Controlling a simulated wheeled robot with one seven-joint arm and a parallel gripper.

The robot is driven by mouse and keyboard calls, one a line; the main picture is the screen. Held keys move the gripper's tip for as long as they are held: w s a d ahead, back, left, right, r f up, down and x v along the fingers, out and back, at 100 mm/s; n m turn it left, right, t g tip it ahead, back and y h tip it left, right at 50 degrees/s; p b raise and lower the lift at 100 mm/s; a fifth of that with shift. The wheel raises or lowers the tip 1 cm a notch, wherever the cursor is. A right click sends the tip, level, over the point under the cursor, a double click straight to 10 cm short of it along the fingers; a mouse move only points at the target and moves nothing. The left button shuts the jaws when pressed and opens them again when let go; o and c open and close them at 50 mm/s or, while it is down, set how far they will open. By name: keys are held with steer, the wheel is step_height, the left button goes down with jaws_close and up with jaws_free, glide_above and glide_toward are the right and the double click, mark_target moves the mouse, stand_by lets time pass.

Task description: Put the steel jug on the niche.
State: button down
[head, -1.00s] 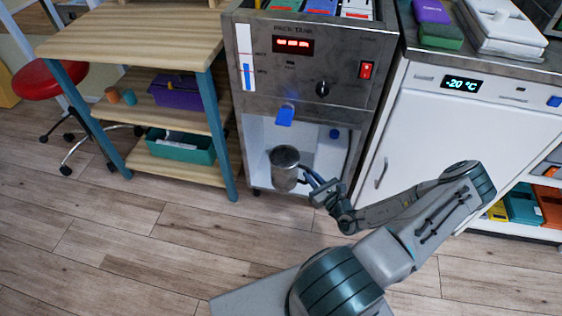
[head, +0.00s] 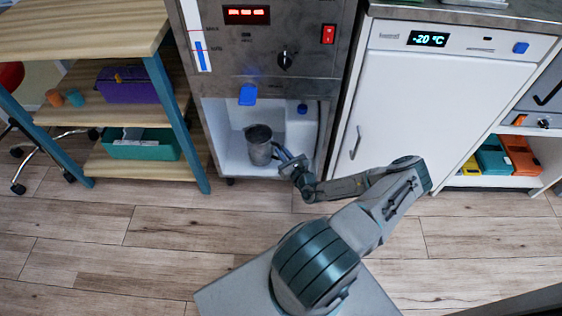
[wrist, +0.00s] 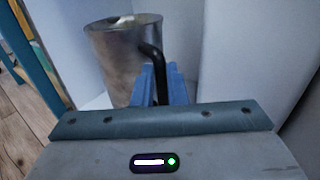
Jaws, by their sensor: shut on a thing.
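The steel jug (head: 260,146) is a grey metal cylinder, upright, in the white-lined niche (head: 223,118) at the bottom of the steel tank unit. My gripper (head: 285,157) reaches into the niche opening from the right. In the wrist view the jug (wrist: 118,62) stands just ahead and left, with its dark handle (wrist: 152,58) toward me. The blue fingers (wrist: 163,86) are shut on that handle. I cannot tell whether the jug's base touches the niche floor.
A wooden shelf unit (head: 95,97) stands left and a white freezer (head: 430,110) right. The floor in front is clear.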

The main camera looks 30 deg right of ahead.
steer(key=f+b, duration=0.1)
steer(key=f, duration=0.1)
steer(key=w+f+b, duration=0.1)
steer(key=f, duration=0.1)
steer(key=shift+d+f+b, duration=0.2)
steer(key=shift+f+b, duration=0.05)
steer(key=shift+b, duration=0.05)
steer(key=shift+f, duration=0.1)
steer(key=c, duration=1.5)
jaws_free()
steer(key=shift+o, duration=0.2)
